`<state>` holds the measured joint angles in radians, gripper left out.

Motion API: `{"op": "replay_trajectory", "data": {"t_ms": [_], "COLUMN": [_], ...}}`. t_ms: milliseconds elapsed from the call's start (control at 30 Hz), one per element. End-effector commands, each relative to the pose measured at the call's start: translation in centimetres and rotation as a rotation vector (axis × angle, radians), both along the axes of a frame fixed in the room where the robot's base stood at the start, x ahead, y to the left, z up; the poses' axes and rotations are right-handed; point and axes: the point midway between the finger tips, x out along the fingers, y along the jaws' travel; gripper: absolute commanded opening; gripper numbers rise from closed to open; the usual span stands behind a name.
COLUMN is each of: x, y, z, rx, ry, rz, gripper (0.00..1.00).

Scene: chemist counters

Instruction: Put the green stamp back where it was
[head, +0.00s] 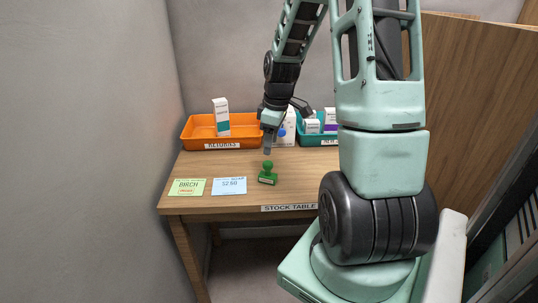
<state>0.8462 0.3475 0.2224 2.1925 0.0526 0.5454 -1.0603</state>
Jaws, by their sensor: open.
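The green stamp (267,173) stands upright on the wooden stock table (300,176), near the middle of its visible top. My gripper (267,150) is just above the stamp and points down at it. The gripper is open. Whether its fingertips touch the stamp's knob cannot be told from this view. A green card (187,187) and a blue card (229,185) lie on the table to the left of the stamp.
An orange tray labelled RETURNS (222,145) holds a white box (221,117) at the back left. A teal tray (318,139) with boxes stands behind, partly hidden by my arm. A wooden panel (478,100) rises at right.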

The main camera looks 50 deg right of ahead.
Motion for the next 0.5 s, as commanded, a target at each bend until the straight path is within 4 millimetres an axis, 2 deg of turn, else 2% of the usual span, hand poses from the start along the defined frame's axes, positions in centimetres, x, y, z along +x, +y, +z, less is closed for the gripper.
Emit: {"op": "replay_trajectory", "data": {"t_ms": [100, 367, 467, 500], "x": [-0.1, 0.0, 0.8, 1.3], "y": [-0.1, 0.4, 3.0, 4.7], "z": [1.3, 2.0, 2.3, 2.5], "rx": [-0.002, 0.001, 0.005, 0.009], "ry": [-0.001, 0.001, 0.003, 0.005], "rz": [0.0, 0.005, 0.026, 0.04], "gripper": [0.52, 0.52, 0.52, 0.52]}}
